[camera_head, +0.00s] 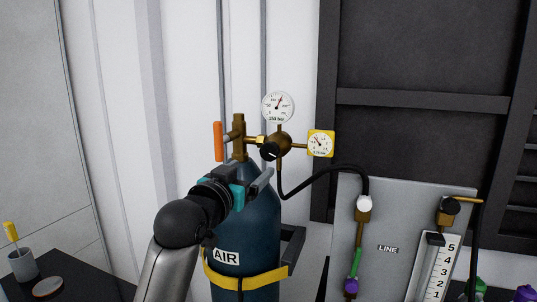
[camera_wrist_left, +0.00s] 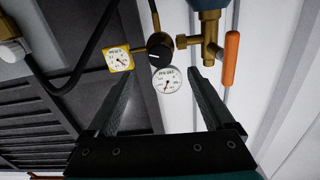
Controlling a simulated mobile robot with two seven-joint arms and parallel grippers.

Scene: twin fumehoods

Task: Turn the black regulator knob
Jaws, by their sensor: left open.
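The black regulator knob (camera_head: 269,152) sits on the front of the brass regulator (camera_head: 283,143) atop the blue AIR cylinder (camera_head: 240,222). In the left wrist view the knob (camera_wrist_left: 159,56) lies between the two fingers in the picture, beyond their tips. My left gripper (camera_head: 250,170) is open and empty, just below and in front of the knob, apart from it in the head view. The left gripper's fingers (camera_wrist_left: 160,68) also show spread in the left wrist view. My right gripper is in neither view.
A round white gauge (camera_head: 278,107) stands above the regulator and a yellow square gauge (camera_head: 320,143) to its right. An orange handle (camera_head: 218,141) is at the left. A black hose (camera_head: 318,178) runs right to a grey LINE panel (camera_head: 385,272). A yellow strap (camera_head: 255,281) rings the cylinder.

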